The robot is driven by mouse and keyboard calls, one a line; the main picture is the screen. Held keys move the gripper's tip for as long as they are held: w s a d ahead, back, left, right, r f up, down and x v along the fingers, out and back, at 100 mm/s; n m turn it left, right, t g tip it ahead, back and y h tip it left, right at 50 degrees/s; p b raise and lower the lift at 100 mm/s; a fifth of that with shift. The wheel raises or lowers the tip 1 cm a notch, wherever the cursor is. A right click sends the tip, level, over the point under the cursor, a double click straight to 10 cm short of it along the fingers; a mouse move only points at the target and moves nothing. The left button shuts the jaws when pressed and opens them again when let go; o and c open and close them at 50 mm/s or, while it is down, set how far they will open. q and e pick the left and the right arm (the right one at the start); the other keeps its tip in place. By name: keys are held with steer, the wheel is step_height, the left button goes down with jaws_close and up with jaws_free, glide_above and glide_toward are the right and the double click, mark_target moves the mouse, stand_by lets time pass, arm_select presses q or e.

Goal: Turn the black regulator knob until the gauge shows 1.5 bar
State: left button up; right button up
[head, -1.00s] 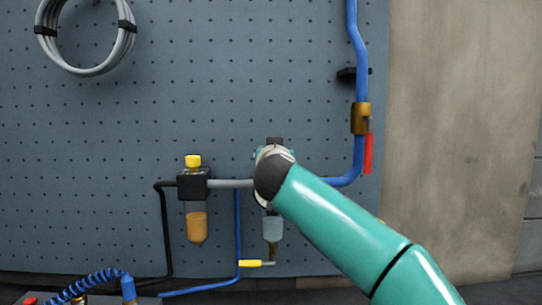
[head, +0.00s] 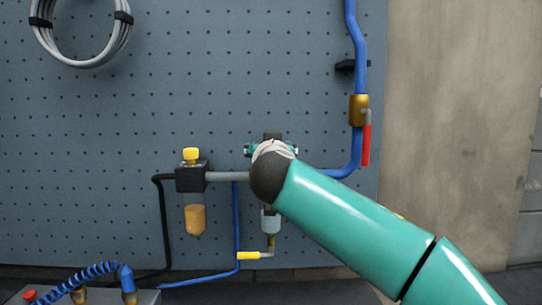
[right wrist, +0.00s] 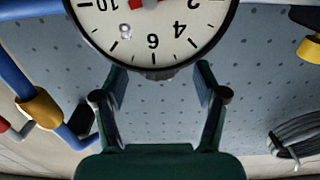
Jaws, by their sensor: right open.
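My right arm comes in from the right in the head view, and its gripper (head: 272,149) is at the regulator, mostly hidden by my wrist. A dark block (head: 272,136), likely the black knob, shows between the finger parts. I cannot tell whether they touch it. In the right wrist view the open gripper (right wrist: 160,82) has its fingers apart, below the white gauge (right wrist: 153,25). My left gripper is not in view.
A yellow-topped filter unit (head: 191,178) with an amber bowl is left of the regulator. A clear bowl (head: 270,222) hangs below my wrist. A blue pipe with a red-handled valve (head: 366,145) is at the right. A grey cable coil (head: 80,58) hangs upper left on the pegboard.

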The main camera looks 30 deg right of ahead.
steer(key=v, duration=0.8)
steer(key=shift+s, duration=0.2)
steer(key=shift+a+f, duration=0.1)
